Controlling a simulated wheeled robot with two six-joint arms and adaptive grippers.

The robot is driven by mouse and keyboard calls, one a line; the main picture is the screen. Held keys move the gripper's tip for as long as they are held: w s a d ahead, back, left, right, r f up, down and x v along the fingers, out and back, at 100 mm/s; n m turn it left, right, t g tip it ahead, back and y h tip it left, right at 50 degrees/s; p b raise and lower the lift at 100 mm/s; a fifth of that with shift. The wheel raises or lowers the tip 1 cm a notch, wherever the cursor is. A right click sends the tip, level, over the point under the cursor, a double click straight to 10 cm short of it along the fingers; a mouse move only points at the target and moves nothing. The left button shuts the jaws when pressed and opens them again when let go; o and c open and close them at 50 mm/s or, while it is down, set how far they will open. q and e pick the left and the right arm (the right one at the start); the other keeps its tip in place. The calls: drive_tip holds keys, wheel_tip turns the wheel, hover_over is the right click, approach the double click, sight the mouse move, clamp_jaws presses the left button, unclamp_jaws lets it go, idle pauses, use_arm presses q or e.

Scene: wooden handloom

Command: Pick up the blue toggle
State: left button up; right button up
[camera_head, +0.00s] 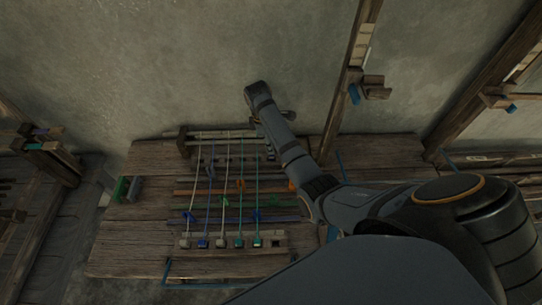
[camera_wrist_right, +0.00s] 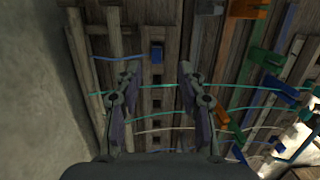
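A small blue block (camera_wrist_right: 157,54), which looks like the blue toggle, sits on a slotted wooden bar in the right wrist view, with a blue cord running left from it. My right gripper (camera_wrist_right: 157,72) is open and empty, its two fingers apart. The block appears between and just beyond the fingertips, not touching them as far as I can tell. In the head view my right gripper (camera_head: 272,118) is over the far end of the loom board (camera_head: 150,160), and my arm hides part of that end. My left gripper is not in view.
Colored cords stretch along the board to a near wooden bar (camera_head: 268,243). Blue, green and orange clips lie among them; an orange clip (camera_wrist_right: 250,9) shows in the right wrist view. A wooden post (camera_head: 350,75) stands to the right. A green block (camera_head: 121,189) lies at left.

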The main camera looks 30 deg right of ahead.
sight(272, 157)
drive_tip(key=shift+w+d+f, duration=0.1)
drive_tip(key=shift+d+f, duration=0.05)
drive_tip(key=shift+f, duration=0.45)
drive_tip(key=shift+w+d+f, duration=0.1)
drive_tip(key=shift+d+f, duration=0.05)
drive_tip(key=shift+f, duration=0.4)
wheel_tip(272, 157, down, 4)
drive_tip(key=shift+s+f+p, duration=0.15)
drive_tip(key=shift+f+p, duration=0.05)
drive_tip(key=shift+p, duration=0.35)
drive_tip(key=shift+d+f, duration=0.15)
drive_tip(key=shift+f, duration=0.2)
drive_tip(key=shift+r, duration=0.1)
clamp_jaws()
